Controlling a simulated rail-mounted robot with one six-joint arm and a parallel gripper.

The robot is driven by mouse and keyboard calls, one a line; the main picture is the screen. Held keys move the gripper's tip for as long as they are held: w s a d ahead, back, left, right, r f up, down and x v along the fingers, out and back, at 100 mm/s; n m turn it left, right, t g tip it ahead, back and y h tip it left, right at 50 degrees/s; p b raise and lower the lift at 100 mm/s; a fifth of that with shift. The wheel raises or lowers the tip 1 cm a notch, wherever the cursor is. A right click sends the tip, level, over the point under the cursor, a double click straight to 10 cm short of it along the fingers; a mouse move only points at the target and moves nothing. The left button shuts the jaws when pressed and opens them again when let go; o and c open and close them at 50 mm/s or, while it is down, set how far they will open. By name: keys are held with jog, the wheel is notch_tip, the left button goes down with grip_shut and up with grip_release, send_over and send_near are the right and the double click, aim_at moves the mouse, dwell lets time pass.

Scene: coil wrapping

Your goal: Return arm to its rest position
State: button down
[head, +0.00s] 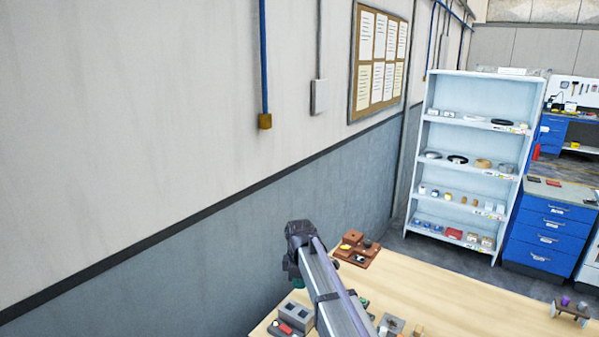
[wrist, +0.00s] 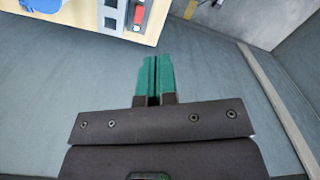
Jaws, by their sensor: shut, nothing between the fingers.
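My gripper shows in the wrist view (wrist: 154,62) with its two green fingers side by side, shut with nothing between them. In that view it is beyond the edge of the wooden table, over the grey-blue floor or wall area. In the head view my arm reaches out over the near left part of the wooden table (head: 470,295). Only a small bit of green at the gripper (head: 298,284) shows there, mostly hidden behind my arm.
A grey block with a red piece (head: 290,325) stands by the table's left edge. Brown blocks (head: 356,249) sit at the far corner. A small stand with coils (head: 570,310) is at the right. White shelves (head: 470,160) and blue drawers (head: 548,230) stand behind. The wall is close on the left.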

jog(key=s+d+f+m+b, duration=0.5)
jog(key=s, duration=0.4)
jog(key=s+d+f+m+b, duration=0.5)
jog(key=s+d+f+m, duration=0.1)
jog(key=s, duration=0.2)
jog(key=s+d+f+m+b, duration=0.5)
jog(key=s+d+f+b, duration=0.1)
jog(key=s, duration=0.3)
jog(key=shift+s+d+m, duration=0.2)
jog(key=shift+s+m, duration=0.1)
jog(key=shift+m, duration=0.1)
jog(key=c, duration=1.9)
grip_release()
jog(key=shift+f, duration=0.1)
